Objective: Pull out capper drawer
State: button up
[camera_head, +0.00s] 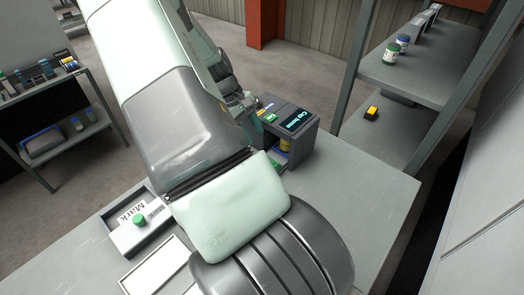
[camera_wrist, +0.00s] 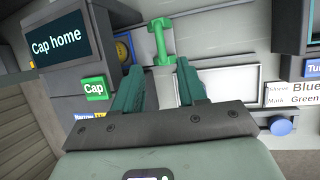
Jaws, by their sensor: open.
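The capper is a grey box with a dark screen reading "Cap home" (camera_head: 297,121); it also shows at left in the wrist view (camera_wrist: 60,42), above a green "Cap" label (camera_wrist: 95,89). A green bar with wider ends (camera_wrist: 162,42), looking like a handle, stands on a pale surface beside the capper. My gripper (camera_wrist: 159,66) is open and empty. Its two teal fingers point toward the green bar, with their tips near its lower end; contact cannot be told. In the head view my arm hides most of the gripper and the green bar.
A "Mark" unit with a green button (camera_head: 140,220) and a white panel (camera_head: 160,270) lie on the grey table (camera_head: 345,185). The table is bare right of the capper. A shelf rack (camera_head: 420,65) stands at right. A blue knob (camera_wrist: 282,127) shows at right.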

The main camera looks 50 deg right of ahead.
jog(key=x, duration=0.8)
jog(key=shift+s+f, duration=0.15)
jog(key=shift+f, duration=0.2)
grip_shut()
